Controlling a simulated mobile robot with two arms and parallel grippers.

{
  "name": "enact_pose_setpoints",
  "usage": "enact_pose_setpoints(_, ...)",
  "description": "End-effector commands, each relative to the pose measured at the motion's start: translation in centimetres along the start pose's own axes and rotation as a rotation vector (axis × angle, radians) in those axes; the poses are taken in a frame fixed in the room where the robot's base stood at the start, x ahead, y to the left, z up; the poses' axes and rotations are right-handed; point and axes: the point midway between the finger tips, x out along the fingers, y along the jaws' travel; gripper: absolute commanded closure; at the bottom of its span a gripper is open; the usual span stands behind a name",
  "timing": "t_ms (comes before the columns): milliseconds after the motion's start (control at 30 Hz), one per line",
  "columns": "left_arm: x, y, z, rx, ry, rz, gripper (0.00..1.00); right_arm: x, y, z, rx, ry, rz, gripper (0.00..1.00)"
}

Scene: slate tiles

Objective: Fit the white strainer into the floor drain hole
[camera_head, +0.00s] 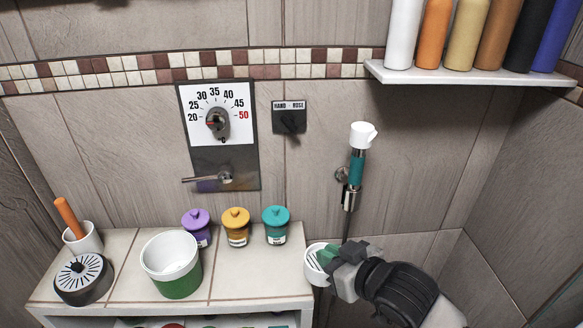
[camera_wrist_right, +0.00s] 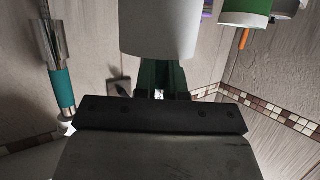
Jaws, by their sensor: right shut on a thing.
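The white strainer (camera_head: 313,268) is a short round white piece with a slotted top, just off the right end of the tiled bench. My right gripper (camera_head: 335,258), with green fingers, is shut on it and holds it from the right. In the right wrist view the strainer (camera_wrist_right: 158,32) shows as a large white cylinder at the top, with the fingers (camera_wrist_right: 163,75) against its lower part. The floor drain hole is in neither view. My left gripper is not in view.
The tiled bench (camera_head: 118,246) bears a green-and-white tub (camera_head: 182,285), a dark round piece with a slotted white top (camera_head: 82,280), a white cup (camera_head: 84,240) and several small jars. A hand shower (camera_head: 356,168) hangs on the wall above my right gripper. A bottle shelf (camera_head: 470,78) is upper right.

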Motion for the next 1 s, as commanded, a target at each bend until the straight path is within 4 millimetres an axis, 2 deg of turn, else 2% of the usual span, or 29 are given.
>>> enact_pose_setpoints(167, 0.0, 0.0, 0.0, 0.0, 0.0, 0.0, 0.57, -0.3, 0.7, 0.4, 0.027, -0.001, 0.06, 1.0)
enact_pose_setpoints(600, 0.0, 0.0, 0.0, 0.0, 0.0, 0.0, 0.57, -3.8, 6.2, 3.6, 0.211, -0.001, 0.501, 1.0)
enact_pose_setpoints(700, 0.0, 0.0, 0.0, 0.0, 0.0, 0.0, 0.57, -5.0, 6.2, 3.8, 0.225, -0.001, 0.538, 1.0)
enact_pose_setpoints(867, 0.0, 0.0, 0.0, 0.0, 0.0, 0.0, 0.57, -7.4, 5.0, 3.5, 0.226, 0.001, 0.546, 1.0)
enact_pose_setpoints(1000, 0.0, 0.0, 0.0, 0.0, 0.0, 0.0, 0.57, -8.3, 4.2, 4.5, 0.229, -0.005, 0.546, 1.0)
